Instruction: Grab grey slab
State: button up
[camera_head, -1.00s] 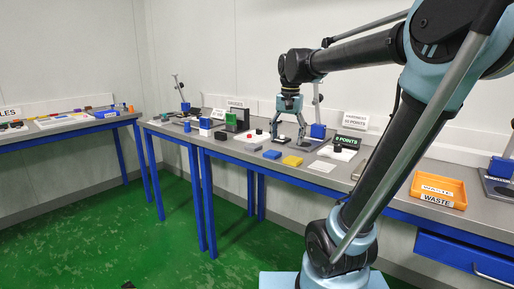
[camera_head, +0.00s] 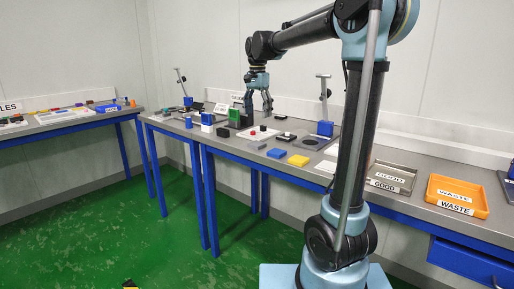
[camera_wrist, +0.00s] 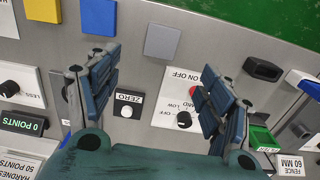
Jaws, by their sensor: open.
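The grey slab (camera_wrist: 162,40) is a flat square on the bench in the wrist view, beyond the fingertips and roughly between their lines. In the head view, the grey slab (camera_head: 257,146) lies near the bench's front edge, left of the blue and yellow slabs. My gripper (camera_head: 258,106) hangs above the bench, farther back than the slab, with fingers down. In the wrist view, my gripper (camera_wrist: 160,64) has its fingers wide apart with nothing between them, over the ZERO panel. The slab is apart from both fingers.
A blue slab (camera_wrist: 98,17) and a yellow slab (camera_wrist: 42,10) lie beside the grey one. A panel with red and black knobs (camera_wrist: 180,98) sits below the fingers. A black block (camera_wrist: 263,69) is to the right. An orange waste tray (camera_head: 458,195) stands at the bench's right.

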send_over(256, 144)
jog(key=f, duration=0.8)
jog(key=shift+w+d, duration=0.3)
jog(key=shift+d, duration=0.1)
jog(key=shift+a+f, duration=0.2)
jog(key=shift+f, duration=1.1)
jog(key=shift+a+f, duration=0.15)
jog(key=shift+f, duration=1.15)
jog(key=c, duration=1.1)
